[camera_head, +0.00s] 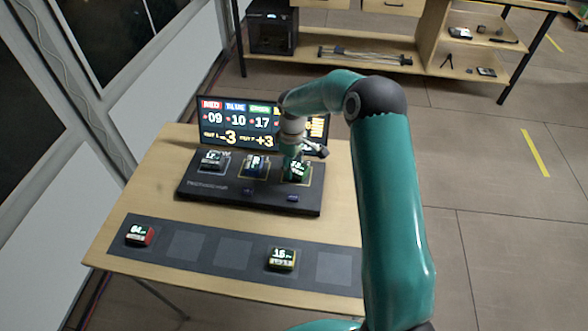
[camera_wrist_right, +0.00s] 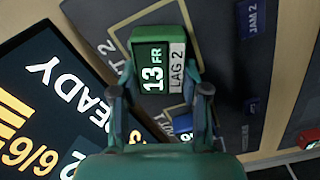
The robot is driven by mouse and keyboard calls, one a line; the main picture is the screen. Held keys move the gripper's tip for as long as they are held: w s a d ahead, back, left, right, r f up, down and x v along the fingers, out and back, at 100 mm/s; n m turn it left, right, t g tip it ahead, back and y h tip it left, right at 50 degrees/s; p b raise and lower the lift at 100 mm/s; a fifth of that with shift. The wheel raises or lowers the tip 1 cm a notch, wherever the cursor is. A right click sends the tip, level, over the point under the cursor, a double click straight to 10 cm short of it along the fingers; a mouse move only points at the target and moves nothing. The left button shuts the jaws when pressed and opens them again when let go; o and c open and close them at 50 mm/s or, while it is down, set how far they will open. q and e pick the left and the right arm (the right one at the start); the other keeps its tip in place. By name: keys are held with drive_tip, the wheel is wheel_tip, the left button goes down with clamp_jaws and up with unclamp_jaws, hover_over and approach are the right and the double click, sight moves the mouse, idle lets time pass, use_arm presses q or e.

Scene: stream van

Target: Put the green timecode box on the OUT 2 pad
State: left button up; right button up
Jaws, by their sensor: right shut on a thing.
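The green timecode box (camera_wrist_right: 165,62) shows "13 FR" and "LAG 2" in the right wrist view. My right gripper (camera_wrist_right: 160,95) is shut on it, one finger on each side. In the head view my right gripper (camera_head: 297,166) is over the right-hand pad of the dark console, and the green box (camera_head: 298,174) shows partly below it. The OUT 2 pad (camera_wrist_right: 112,30) shows a pale outline and part of its lettering around the box. I cannot tell whether the box touches the pad. My left gripper is not in view.
Two other boxes sit on the console, one at left (camera_head: 212,160) and one in the middle (camera_head: 254,166). A lit screen (camera_head: 235,125) stands behind. A mat (camera_head: 235,252) in front carries a red box (camera_head: 139,235) and a yellowish box (camera_head: 281,259), with empty squares between.

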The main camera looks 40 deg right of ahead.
sight(293, 165)
drive_tip(key=shift+f, duration=0.2)
drive_tip(key=o, duration=1.2)
drive_tip(key=shift+r, duration=0.1)
wheel_tip(293, 165, up, 12)
drive_tip(key=p, duration=0.7)
drive_tip(key=shift+p, duration=0.3)
